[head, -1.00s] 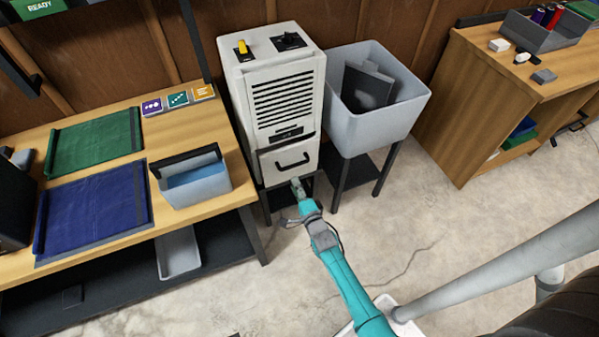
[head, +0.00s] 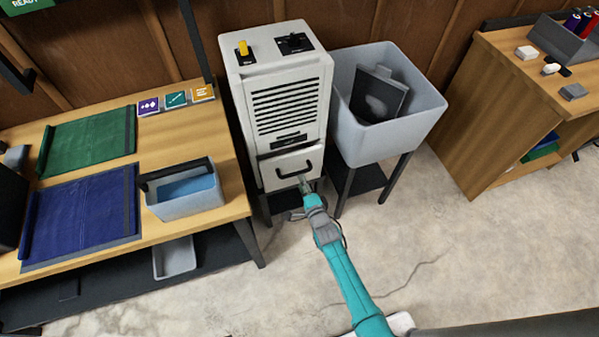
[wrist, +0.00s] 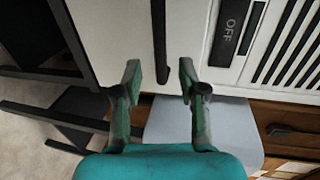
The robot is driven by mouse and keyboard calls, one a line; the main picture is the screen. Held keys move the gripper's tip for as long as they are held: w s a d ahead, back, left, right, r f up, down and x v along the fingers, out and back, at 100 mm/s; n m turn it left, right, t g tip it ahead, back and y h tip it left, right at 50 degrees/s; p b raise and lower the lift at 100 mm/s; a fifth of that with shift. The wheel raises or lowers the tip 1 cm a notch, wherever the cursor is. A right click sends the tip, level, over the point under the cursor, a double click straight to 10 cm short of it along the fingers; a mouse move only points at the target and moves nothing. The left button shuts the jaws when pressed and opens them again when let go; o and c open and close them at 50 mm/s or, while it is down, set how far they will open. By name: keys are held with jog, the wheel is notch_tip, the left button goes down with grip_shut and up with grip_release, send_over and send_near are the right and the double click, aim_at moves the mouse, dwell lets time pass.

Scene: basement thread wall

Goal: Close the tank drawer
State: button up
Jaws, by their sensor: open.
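The tank drawer (head: 290,165) is the white lower front of a pale grey machine (head: 278,100) with black louvres. How far it stands out is hard to tell from here. Its black bar handle (head: 294,170) also shows in the wrist view (wrist: 160,45). My gripper (head: 305,182) is in front of the drawer, just below the handle in the head view. In the wrist view, its two fingers (wrist: 160,80) are apart and empty, with the handle lined up between and beyond them. Contact with the drawer front cannot be told.
A grey tub (head: 385,125) on black legs stands close on the machine's right. A wooden bench (head: 215,125) with a grey bin (head: 187,190) is on the left. A wooden cabinet (head: 490,115) is at the right. The floor (head: 430,235) in front is clear.

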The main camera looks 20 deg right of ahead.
aim_at(297, 172)
jog(key=shift+x, duration=3.1)
jog(key=shift+a, duration=0.1)
grip_shut()
